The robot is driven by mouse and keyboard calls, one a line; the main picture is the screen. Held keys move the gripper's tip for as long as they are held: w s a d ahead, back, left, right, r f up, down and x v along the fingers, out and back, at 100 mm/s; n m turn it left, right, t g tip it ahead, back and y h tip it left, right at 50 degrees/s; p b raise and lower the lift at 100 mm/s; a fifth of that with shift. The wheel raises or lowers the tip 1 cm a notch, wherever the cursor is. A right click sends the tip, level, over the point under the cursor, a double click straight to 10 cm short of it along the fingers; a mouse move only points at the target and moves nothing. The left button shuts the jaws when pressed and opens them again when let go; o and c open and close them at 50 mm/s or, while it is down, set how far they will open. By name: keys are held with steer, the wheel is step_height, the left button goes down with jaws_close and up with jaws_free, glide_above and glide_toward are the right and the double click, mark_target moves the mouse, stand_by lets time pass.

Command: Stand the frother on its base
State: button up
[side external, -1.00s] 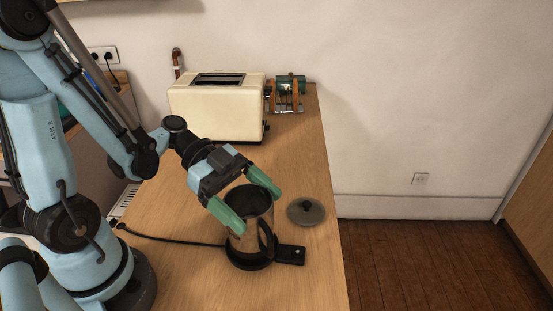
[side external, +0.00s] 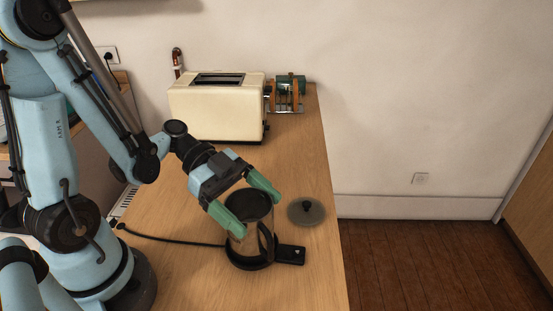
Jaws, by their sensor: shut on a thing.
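A grey lid (side external: 306,211) with a dark knob lies on the counter (side external: 310,150) right of the frother. A black cord (side external: 170,239) runs left from the base. A cream toaster (side external: 217,106) and a green-and-metal item (side external: 290,93) stand behind.

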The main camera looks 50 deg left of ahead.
steer(key=shift+r, duration=0.8)
stand_by(0.4)
steer(key=o, duration=1.6)
steer(key=shift+f, duration=0.1)
steer(key=shift+f, duration=0.7)
steer(key=shift+r, duration=0.1)
steer(key=shift+r, duration=0.2)
steer(key=shift+r, duration=2.05)
